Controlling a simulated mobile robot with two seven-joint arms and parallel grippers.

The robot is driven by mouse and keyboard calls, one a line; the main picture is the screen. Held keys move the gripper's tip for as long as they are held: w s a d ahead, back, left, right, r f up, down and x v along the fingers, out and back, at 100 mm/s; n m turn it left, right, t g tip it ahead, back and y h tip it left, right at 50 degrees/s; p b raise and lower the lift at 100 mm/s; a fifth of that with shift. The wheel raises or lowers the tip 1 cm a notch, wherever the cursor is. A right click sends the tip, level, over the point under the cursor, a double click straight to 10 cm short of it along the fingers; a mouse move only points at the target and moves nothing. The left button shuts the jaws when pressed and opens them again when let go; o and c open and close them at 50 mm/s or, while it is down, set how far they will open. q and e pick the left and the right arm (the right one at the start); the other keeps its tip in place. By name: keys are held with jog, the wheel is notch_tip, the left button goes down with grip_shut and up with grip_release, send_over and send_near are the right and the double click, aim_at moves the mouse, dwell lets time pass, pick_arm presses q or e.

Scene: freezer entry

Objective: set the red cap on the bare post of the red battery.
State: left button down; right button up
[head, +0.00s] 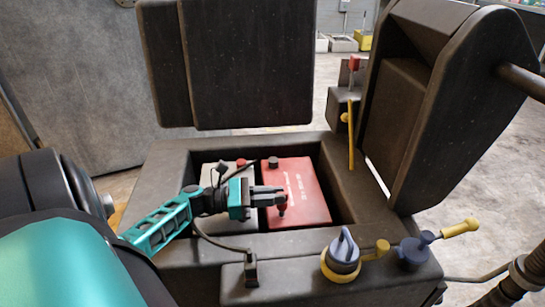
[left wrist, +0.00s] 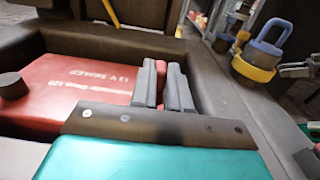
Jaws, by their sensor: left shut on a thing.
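The red battery (head: 307,183) sits in the dark tray on the right, beside a pale battery. Its far-left corner has a black cap (head: 273,162), which also shows in the left wrist view (left wrist: 13,86). My left gripper (head: 282,195) reaches in from the left over the near-left corner of the red battery. It is shut on the red cap (head: 282,205), which shows at the fingertips. The bare post is not visible, and I cannot tell whether the cap touches it.
The pale battery (head: 213,172) has another red cap (head: 241,162). The dark tray rim (head: 300,243) surrounds both batteries. A blue-and-yellow plug (head: 342,255) and a blue piece with a yellow handle (head: 415,250) stand on the near right rim. A tall dark panel (head: 430,110) rises at right.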

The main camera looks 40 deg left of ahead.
pick_arm(q)
jog(key=shift+f, duration=0.5)
dwell(0.5)
jog(key=shift+r, duration=0.15)
jog(key=shift+r, duration=0.2)
jog(key=shift+p, duration=0.65)
dwell(1.2)
jog(key=shift+f+b, duration=0.3)
jog(key=shift+f, duration=0.05)
jog(key=shift+r, duration=0.15)
jog(key=shift+r+p, duration=0.2)
jog(key=shift+p, duration=0.25)
